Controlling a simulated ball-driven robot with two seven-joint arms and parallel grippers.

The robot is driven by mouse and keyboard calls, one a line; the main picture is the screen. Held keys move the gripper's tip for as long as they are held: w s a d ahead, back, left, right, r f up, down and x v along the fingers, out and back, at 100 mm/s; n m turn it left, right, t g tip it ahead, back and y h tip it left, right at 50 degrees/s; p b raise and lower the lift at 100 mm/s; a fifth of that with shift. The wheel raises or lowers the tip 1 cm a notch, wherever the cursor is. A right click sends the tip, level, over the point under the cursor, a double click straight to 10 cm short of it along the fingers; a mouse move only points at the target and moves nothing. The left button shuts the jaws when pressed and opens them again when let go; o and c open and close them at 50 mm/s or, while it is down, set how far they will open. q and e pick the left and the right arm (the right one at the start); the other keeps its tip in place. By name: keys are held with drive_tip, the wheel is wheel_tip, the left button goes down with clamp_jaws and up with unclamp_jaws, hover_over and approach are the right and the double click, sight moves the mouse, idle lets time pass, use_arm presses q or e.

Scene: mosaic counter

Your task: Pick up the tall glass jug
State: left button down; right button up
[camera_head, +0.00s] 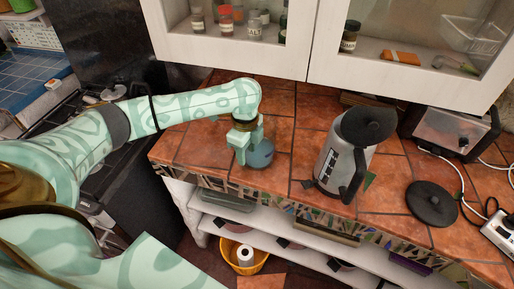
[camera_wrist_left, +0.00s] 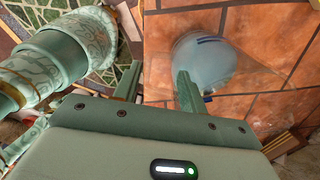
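The glass jug (camera_head: 262,155) shows as a bluish, rounded vessel on the tiled counter, partly hidden behind my left gripper (camera_head: 247,143). In the left wrist view the jug (camera_wrist_left: 212,62) is pale blue with dark blue stripes. My left gripper (camera_wrist_left: 158,85) is open, its two fingers apart, with nothing seen between their tips. The right-hand finger overlaps the jug's near side in that view; I cannot tell whether it touches. Most of the jug lies to the right of that finger. My right gripper is not in view.
A silver kettle (camera_head: 331,165) with a black lid and handle stands to the jug's right. White cabinets (camera_head: 300,62) hang above; the counter's front edge is close to the jug.

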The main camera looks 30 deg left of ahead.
use_arm(q)
drive_tip(key=shift+w, duration=0.1)
drive_tip(key=shift+r, duration=0.5)
wheel_tip(320, 180, up, 2)
drive_tip(key=shift+r+p, duration=0.15)
drive_tip(key=shift+p, duration=0.6)
drive_tip(key=s+d+r+p, duration=0.5)
drive_tip(key=s+d+r, duration=0.2)
drive_tip(key=s+r, duration=0.2)
drive_tip(key=shift+s+d+r+p, duration=0.3)
drive_tip(key=shift+s+d+r, duration=0.1)
drive_tip(key=shift+s, duration=0.95)
drive_tip(key=c, duration=1.5)
unclamp_jaws()
clamp_jaws()
